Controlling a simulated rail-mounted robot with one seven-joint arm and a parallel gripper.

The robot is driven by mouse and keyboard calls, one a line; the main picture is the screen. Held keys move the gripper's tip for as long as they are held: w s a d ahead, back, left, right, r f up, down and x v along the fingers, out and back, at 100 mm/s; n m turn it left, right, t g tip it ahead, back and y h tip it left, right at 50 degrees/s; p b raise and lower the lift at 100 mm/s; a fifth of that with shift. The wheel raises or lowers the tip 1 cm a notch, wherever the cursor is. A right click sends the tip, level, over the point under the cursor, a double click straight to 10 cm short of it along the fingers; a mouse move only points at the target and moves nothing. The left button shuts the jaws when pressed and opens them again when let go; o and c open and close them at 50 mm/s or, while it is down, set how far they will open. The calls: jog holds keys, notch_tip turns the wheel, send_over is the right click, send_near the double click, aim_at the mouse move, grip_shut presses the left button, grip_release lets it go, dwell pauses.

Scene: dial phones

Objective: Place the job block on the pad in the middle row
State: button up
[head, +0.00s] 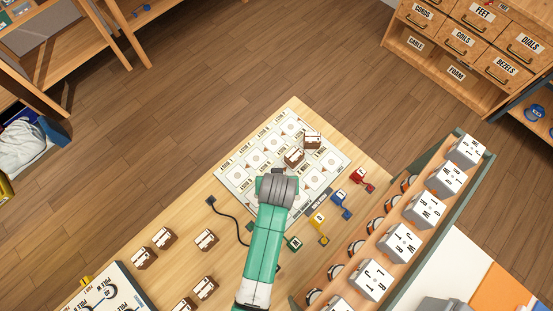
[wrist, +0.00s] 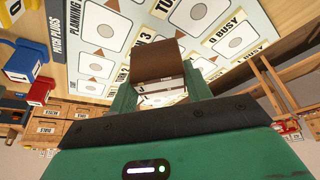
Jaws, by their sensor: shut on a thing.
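My gripper (wrist: 161,92) has green fingers, shut on a brown block with a white lettered face (wrist: 158,58) in the wrist view; the lettering is too small to read. The planning board (head: 231,183) has rows of pale pads and lies on the table under my wrist. Two brown-and-white blocks show beside my wrist in the head view, one nearer (head: 293,157) and one farther (head: 313,140). I cannot tell whether the nearer one is the held block. My fingertips are hidden in the head view, and my arm covers part of the board.
Several brown-and-white blocks (head: 206,239) stand on the table at lower left. A black cable (head: 231,222) lies beside my arm. Red (head: 361,176), blue (head: 342,198) and yellow (head: 317,220) plugs stand right of the board. A rack of white lettered cubes (head: 400,242) borders the right.

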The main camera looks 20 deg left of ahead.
jog(key=w, duration=0.1)
jog(key=w+a, duration=0.1)
jog(key=w, duration=0.1)
jog(key=shift+w+a+f, duration=0.1)
jog(key=shift+a+f, duration=0.1)
jog(key=shift+a, duration=0.2)
jog(key=shift+w+a+f+b, duration=0.15)
jog(key=shift+f+b, duration=0.1)
jog(key=shift+f, duration=0.65)
jog(key=shift+w+d+f+b, duration=0.1)
jog(key=shift+f+b, duration=0.15)
jog(key=shift+f, duration=0.6)
jog(key=shift+a, duration=0.1)
jog(key=shift+f, duration=0.1)
jog(key=o, duration=1)
jog(key=p+v, duration=0.2)
jog(key=v, duration=1)
jog(key=shift+p, duration=0.3)
